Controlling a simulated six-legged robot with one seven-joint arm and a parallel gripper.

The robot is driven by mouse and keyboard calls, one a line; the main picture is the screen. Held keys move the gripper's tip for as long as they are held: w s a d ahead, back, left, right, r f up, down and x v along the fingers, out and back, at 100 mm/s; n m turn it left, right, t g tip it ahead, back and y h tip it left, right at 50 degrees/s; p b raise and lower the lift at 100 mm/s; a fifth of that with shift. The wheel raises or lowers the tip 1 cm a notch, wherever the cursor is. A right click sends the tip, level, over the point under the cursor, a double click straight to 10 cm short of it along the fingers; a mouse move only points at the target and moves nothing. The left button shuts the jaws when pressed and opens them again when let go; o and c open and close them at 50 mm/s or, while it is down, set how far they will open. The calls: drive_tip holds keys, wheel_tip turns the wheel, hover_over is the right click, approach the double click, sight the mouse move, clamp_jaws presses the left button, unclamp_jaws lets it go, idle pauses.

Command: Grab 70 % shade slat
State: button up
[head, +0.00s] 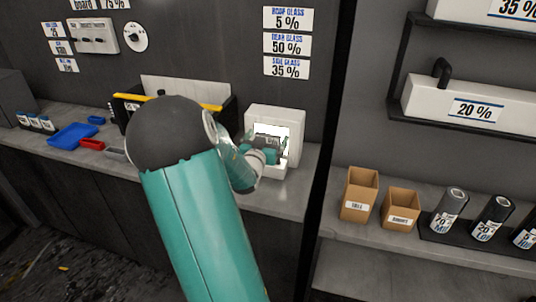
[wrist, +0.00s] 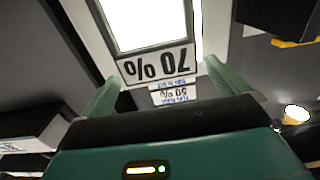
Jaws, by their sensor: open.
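The 70 % shade slat (wrist: 158,63) shows upside down in the wrist view, with its bold label below a bright white panel. A second, smaller label lies just below it, and I cannot read its number surely. My gripper (wrist: 163,73) is open, with one green finger on each side of the 70 % label. I see no clear contact between the fingers and the slat. In the head view my gripper (head: 266,152) is at the lit opening of a white box (head: 290,117) on the counter. My arm and hand hide part of the box, and the slat cannot be made out there.
A black and yellow bin (head: 217,106) stands left of the white box. A blue tray (head: 73,135) and a red tray (head: 92,144) lie further left. Two cardboard boxes (head: 359,194) and several dark rolls (head: 448,210) stand on the right shelf.

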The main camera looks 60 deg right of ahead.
drive_tip(key=shift+w+d, duration=0.1)
drive_tip(key=shift+d, duration=0.8)
drive_tip(key=c, duration=1.3)
drive_tip(key=shift+o, duration=0.2)
drive_tip(key=shift+r, duration=0.1)
